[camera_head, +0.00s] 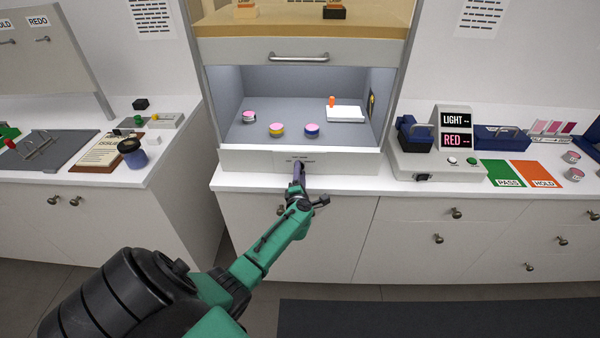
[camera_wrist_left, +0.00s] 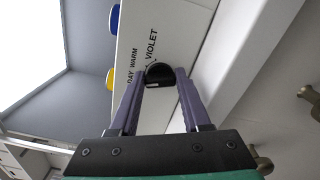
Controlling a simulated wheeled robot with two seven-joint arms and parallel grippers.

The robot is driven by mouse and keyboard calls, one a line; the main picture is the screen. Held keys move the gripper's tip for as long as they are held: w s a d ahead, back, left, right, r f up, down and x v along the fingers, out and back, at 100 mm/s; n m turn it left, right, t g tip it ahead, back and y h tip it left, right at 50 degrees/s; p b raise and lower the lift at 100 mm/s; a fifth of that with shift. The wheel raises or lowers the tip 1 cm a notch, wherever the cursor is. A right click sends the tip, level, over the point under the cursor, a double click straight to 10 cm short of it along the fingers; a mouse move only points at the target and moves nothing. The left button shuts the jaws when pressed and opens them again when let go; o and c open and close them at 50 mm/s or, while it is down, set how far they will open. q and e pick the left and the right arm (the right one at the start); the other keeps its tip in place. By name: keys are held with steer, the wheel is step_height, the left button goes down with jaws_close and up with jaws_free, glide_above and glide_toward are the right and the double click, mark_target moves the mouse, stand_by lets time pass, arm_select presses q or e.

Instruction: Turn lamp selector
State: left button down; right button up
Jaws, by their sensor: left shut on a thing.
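The lamp selector (camera_wrist_left: 158,74) is a black round knob on the white front panel (camera_wrist_left: 170,30) of the light booth, with DAY, WARM and VIOLET printed beside it. My left gripper (camera_wrist_left: 158,88) is shut on the knob, one purple finger on each side of it. In the head view my left gripper (camera_head: 299,168) reaches the middle of the booth's front sill (camera_head: 240,160) and hides the knob. I cannot tell clearly which label the knob points to. My right gripper is not in view.
Inside the booth stand several pink-topped jars (camera_head: 276,130) and a white block (camera_head: 346,113) with an orange knob. A meter reading LIGHT and RED (camera_head: 455,130) stands right, beside PASS (camera_head: 502,173) and HOLD (camera_head: 536,173) mats. A clipboard (camera_head: 103,150) and dark cup (camera_head: 132,155) lie left.

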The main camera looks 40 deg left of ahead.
arm_select(q)
steer(key=shift+d+f, duration=0.1)
steer(key=shift+f, duration=0.05)
steer(key=shift+c, duration=1.8)
jaws_free()
steer(key=shift+s, duration=0.1)
